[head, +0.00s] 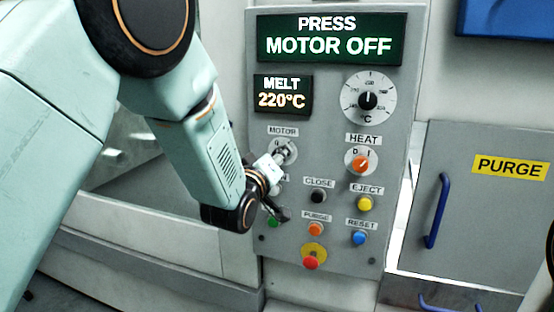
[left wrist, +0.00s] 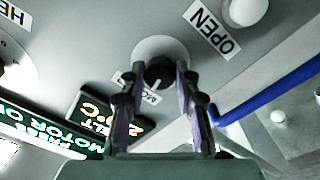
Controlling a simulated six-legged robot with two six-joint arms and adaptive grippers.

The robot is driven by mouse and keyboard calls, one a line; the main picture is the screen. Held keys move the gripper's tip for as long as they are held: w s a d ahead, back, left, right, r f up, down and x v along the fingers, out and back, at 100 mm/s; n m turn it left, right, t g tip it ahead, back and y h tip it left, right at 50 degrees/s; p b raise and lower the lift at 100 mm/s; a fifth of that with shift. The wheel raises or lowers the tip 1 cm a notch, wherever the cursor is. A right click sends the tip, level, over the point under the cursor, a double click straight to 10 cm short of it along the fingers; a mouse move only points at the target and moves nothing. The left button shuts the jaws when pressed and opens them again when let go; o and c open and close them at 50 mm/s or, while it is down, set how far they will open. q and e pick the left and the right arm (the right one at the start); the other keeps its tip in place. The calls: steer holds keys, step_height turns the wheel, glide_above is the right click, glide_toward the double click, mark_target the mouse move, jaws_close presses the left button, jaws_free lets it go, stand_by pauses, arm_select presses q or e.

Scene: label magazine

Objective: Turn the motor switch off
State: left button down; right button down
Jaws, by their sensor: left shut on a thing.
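The motor switch is a black knob (left wrist: 158,73) on a round pale plate, under the MOTOR label (head: 283,131) on the grey control panel (head: 330,120). My left gripper (head: 284,156) reaches it from the left and hides most of it in the head view. In the left wrist view the two fingers (left wrist: 156,78) stand on either side of the knob, shut on it. A light pointer mark on the knob faces the MOTOR label, partly covered by the fingers. The plate's position marks are mostly hidden. My right gripper is not in view.
A green display (head: 330,40) reads PRESS MOTOR OFF. Right of the motor switch is the orange HEAT knob (head: 361,163). Below are the black CLOSE button (head: 318,196), yellow EJECT button (head: 364,203), orange PURGE button (head: 315,229) and red stop button (head: 312,262).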

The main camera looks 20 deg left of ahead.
arm_select(q)
steer(key=shift+r+n, duration=0.15)
steer(key=shift+n, duration=2.15)
steer(key=c, duration=1)
jaws_free()
steer(key=shift+w, duration=0.1)
steer(key=s, duration=1.2)
steer(key=shift+a+f, duration=0.25)
steer(key=shift+s, duration=0.1)
